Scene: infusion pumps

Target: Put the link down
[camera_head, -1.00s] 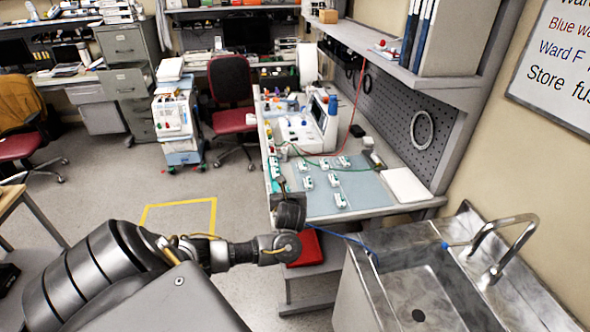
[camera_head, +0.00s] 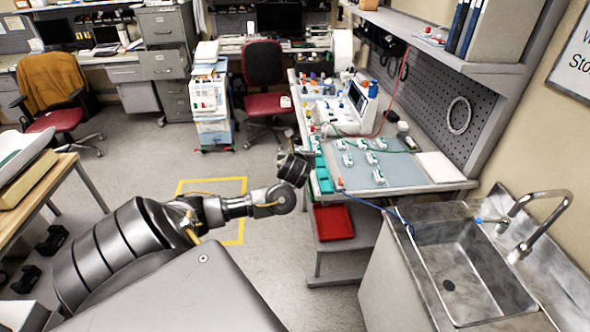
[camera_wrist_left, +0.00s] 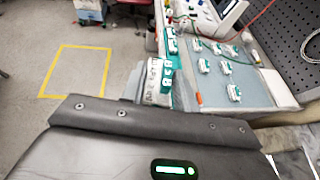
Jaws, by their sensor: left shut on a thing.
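My left gripper (camera_head: 308,166) is at the left edge of the workbench in the head view. In the left wrist view its dark housing fills the bottom, and a teal-and-white piece (camera_wrist_left: 166,76), which seems to be the link, stands beyond it. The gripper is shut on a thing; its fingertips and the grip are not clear. Several similar teal-and-white pieces (camera_head: 379,177) lie apart on the blue-grey mat (camera_head: 400,170), also seen in the left wrist view (camera_wrist_left: 234,92). My right gripper is not in view.
A white device with a screen (camera_head: 357,98) stands farther back on the workbench. A red tray (camera_head: 333,222) sits on a lower shelf below the bench's front. A steel sink (camera_head: 460,275) is at right. Yellow tape (camera_head: 243,210) marks open floor at left.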

